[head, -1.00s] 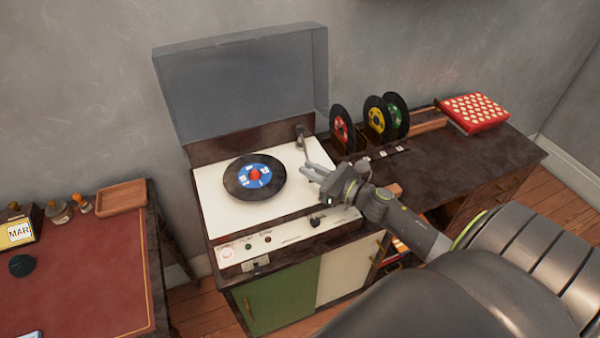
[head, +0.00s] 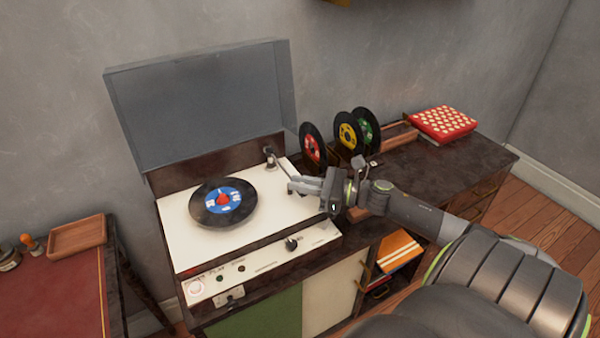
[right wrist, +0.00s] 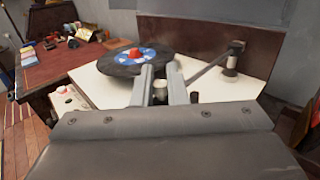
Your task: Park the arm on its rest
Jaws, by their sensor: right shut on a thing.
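The record player (head: 180,237) has a cream deck, and its clear lid stands open. A black record with a blue label (head: 208,212) lies on it, also seen in the right wrist view (right wrist: 118,66). The tone arm (head: 279,171) runs from its pivot at the back right of the deck towards my right gripper (head: 291,187). The right gripper is shut on the tone arm near its front end, right of the record. In the right wrist view, the tone arm (right wrist: 207,70) passes behind one finger. The rest cannot be made out clearly. My left gripper is out of view.
Several upright records stand right of the player, a red one (head: 312,150) nearest. A red patterned box (head: 443,121) lies on the dark cabinet top. A desk with a wooden tray (head: 77,238) is at the left.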

